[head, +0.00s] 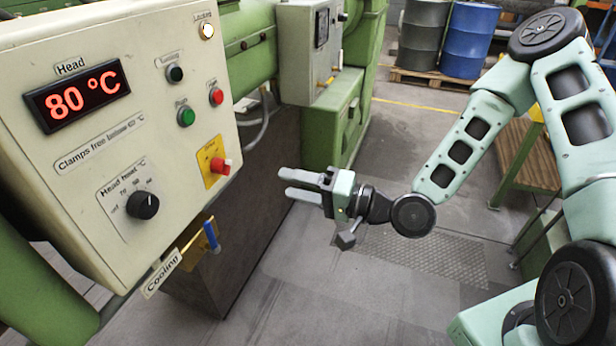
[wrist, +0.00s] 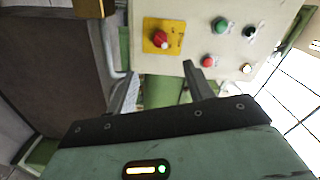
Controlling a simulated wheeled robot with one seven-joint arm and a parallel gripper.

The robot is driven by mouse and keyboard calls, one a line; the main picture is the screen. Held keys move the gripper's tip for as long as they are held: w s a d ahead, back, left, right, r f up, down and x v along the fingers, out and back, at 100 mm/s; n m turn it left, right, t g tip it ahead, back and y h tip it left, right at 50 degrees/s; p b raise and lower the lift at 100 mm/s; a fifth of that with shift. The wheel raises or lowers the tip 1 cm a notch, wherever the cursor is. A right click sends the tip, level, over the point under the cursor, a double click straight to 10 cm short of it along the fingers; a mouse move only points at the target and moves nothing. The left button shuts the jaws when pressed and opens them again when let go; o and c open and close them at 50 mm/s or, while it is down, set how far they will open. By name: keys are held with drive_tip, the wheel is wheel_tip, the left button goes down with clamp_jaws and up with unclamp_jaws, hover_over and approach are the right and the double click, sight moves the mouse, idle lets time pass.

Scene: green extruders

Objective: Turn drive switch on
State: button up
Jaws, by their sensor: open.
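A cream control panel (head: 150,130) carries several controls. A small black switch (head: 174,73) sits above a green button (head: 186,116) and a red button (head: 216,96); its label is too small to read, so I cannot tell which control is the drive switch. A red knob (head: 221,166) sits on a yellow plate (head: 212,150) at the panel's lower right. My gripper (head: 286,184) is open and empty, right of the panel and apart from it, fingers pointing towards it. In the wrist view, the red knob (wrist: 160,40) lies beyond the gap between my fingers (wrist: 160,72).
A display (head: 78,98) reads 80 °C above a black heat dial (head: 142,204). A blue-handled valve (head: 211,235) hangs below the panel near the "Cooling" label. A second grey box (head: 300,50) stands behind on the green machine. The floor (head: 330,290) below my gripper is clear.

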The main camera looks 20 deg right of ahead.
drive_tip(key=p+v, duration=0.2)
drive_tip(key=shift+p, duration=0.3)
idle(0.4)
drive_tip(key=s+a+f+n+g+h, duration=0.2)
drive_tip(key=s+f+n+g+h, duration=0.4)
drive_tip(key=n+g, duration=0.25)
drive_tip(key=s+d+r+n+g+h+b, duration=0.1)
drive_tip(key=s+d+r+n+g+h, duration=0.1)
drive_tip(key=s+r+h, duration=0.5)
drive_tip(key=s+r+n, duration=0.1)
drive_tip(key=s+r, duration=0.5)
drive_tip(key=s, duration=0.1)
drive_tip(key=shift+d+r+h, duration=0.15)
drive_tip(key=shift+r+h, duration=0.15)
